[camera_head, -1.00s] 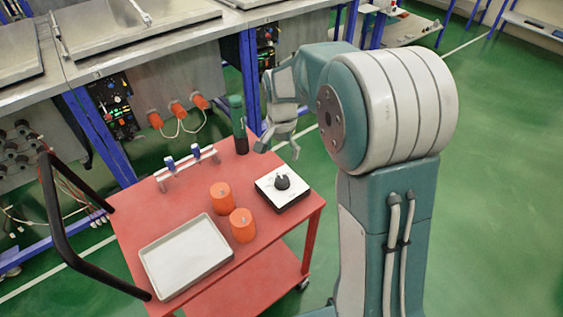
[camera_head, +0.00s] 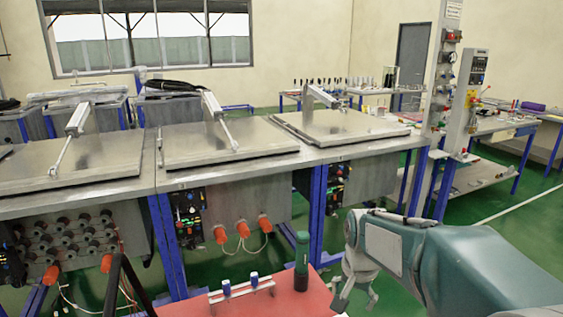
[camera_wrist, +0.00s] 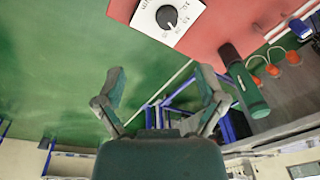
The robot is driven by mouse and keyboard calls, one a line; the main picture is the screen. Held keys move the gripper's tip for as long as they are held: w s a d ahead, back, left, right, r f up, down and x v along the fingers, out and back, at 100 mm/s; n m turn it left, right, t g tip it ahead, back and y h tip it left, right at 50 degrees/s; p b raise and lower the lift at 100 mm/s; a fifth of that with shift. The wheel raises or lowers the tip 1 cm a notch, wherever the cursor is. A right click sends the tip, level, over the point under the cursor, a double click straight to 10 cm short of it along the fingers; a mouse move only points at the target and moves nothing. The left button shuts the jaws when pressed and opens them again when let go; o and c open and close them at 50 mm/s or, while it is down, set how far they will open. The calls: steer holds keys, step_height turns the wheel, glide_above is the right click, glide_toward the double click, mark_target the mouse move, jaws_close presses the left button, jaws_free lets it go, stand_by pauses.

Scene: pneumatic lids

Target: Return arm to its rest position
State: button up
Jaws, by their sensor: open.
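My gripper (camera_head: 352,295) hangs at the end of my grey and teal arm, at the right edge of the red cart in the head view. In the wrist view my gripper (camera_wrist: 160,92) has its two fingers spread apart with nothing between them. The arm is bent, with its forearm reaching in from the lower right of the head view.
The red cart (camera_head: 205,307) carries a green cylinder (camera_head: 301,262) and a rack with blue-topped parts (camera_head: 240,286). A white box with a black dial (camera_wrist: 167,17) shows in the wrist view. Steel benches with lids (camera_head: 225,143) stand behind. Green floor (camera_head: 515,227) is clear at right.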

steer(key=s+r+n+t, duration=0.2)
steer(key=s+r+n, duration=0.1)
steer(key=s, duration=0.6)
steer(key=s+r+n+t, duration=0.2)
steer(key=s+r+n, duration=0.1)
steer(key=s, duration=0.7)
